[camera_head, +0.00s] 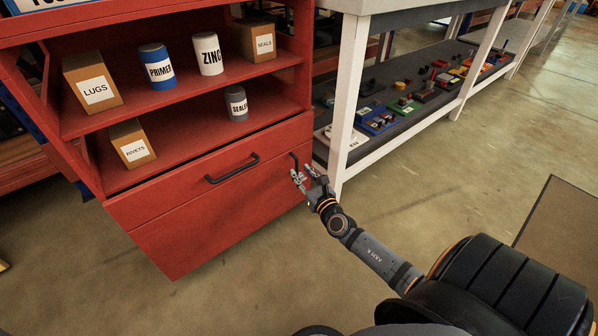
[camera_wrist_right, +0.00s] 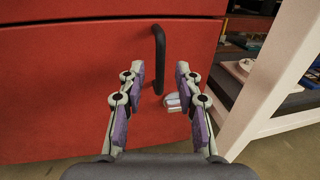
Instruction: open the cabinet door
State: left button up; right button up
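The red cabinet (camera_head: 205,205) stands at the left in the head view, its lower door panel (camera_wrist_right: 60,80) upright and flush with the front as far as I can see. A black vertical handle (camera_wrist_right: 159,58) is on the door's right side; it also shows in the head view (camera_head: 294,160). My right gripper (camera_wrist_right: 159,75) is open and empty, its fingers spread to either side of the handle's lower part in the picture. I cannot tell whether the fingertips reach around the handle. In the head view the right gripper (camera_head: 305,176) is close to the door's right edge. My left gripper is out of view.
A black horizontal handle (camera_head: 232,168) is on the panel above the door. Labelled boxes and cans stand on the open shelves. A small silvery piece (camera_wrist_right: 174,102) shows beside the handle. A workbench's white leg (camera_head: 346,105) stands close right. Floor in front is clear.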

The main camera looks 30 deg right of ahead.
jog(key=shift+w+d, duration=0.15)
jog(key=shift+w, duration=1.1)
jog(key=shift+c, duration=0.3)
grip_shut()
